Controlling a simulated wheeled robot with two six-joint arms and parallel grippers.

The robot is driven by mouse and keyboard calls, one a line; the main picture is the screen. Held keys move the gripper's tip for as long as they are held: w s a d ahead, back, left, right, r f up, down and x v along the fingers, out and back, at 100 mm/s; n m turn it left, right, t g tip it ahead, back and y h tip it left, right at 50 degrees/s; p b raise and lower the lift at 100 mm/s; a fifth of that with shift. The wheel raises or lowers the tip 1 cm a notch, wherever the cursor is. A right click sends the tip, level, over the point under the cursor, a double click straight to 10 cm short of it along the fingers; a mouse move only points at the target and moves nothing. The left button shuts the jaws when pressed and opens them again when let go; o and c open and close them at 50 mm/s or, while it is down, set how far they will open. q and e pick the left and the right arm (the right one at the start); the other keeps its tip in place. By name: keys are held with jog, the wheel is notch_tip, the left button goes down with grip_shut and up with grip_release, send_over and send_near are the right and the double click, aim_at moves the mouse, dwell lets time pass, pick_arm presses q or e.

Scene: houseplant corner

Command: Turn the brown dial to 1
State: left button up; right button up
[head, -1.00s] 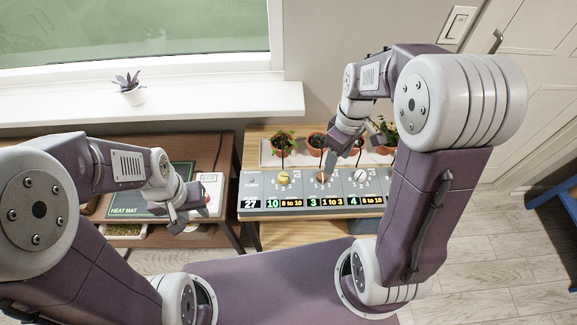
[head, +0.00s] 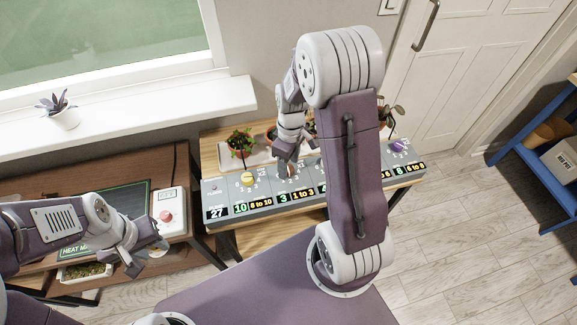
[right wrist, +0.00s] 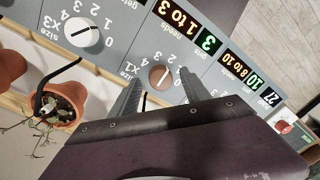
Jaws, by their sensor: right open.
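The brown dial (right wrist: 161,77) is a round knob with a pale pointer mark on the grey panel, in the right wrist view. Small digits ring its far side; I cannot tell surely which one the mark meets. My right gripper (right wrist: 160,80) is open, with one finger on either side of the dial; contact is not clear. In the head view my right gripper (head: 286,170) covers most of the dial. The green 3 and yellow "1 to 3" display (head: 293,196) belongs to this dial. My left gripper (head: 147,254) looks open and empty, away from the panel.
A yellow dial (head: 248,179) and a purple dial (head: 398,146) are on the same panel; a white dial (right wrist: 81,33) is beside the brown one. Potted plants (head: 240,142) stand behind. A box with a red button (head: 166,216) is left.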

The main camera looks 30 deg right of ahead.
jog(key=shift+f, duration=0.45)
grip_shut()
jog(key=shift+r, duration=0.1)
jog(key=m+p, duration=0.2)
jog(key=m, duration=0.1)
jog(key=shift+r, duration=0.1)
jog(key=shift+a+m+p, duration=0.1)
jog(key=shift+m+p, duration=1)
jog(key=shift+m, duration=1.3)
jog(key=shift+t, duration=0.3)
